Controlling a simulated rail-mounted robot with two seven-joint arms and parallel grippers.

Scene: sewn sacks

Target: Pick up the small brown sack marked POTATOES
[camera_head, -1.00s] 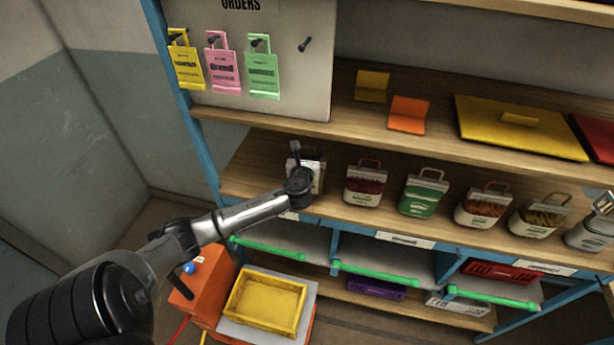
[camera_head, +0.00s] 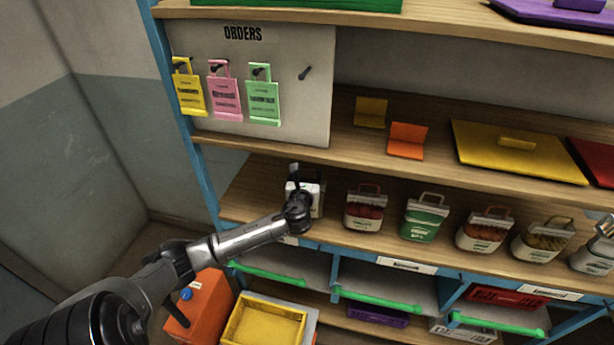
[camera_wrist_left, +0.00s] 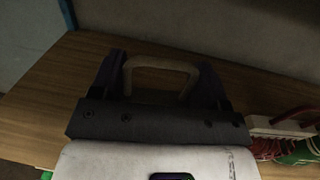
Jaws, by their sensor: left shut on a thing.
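My left gripper (camera_head: 296,174) is at the left end of the sack shelf. In the left wrist view its dark fingers (camera_wrist_left: 160,80) are on either side of a beige handle loop (camera_wrist_left: 160,62), and it is shut on this handle. The sack below the handle is mostly hidden by the gripper, and I cannot read any marking on it. A pale patch shows beside the gripper in the head view; I cannot tell whether it is sack or gripper.
To the right stand a red sack (camera_head: 365,208), a green sack (camera_head: 425,218) and several others. Order tags hang on the board (camera_head: 280,100) above. A yellow bin (camera_head: 265,325) is below. A wooden shelf (camera_head: 400,140) overhangs the sacks.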

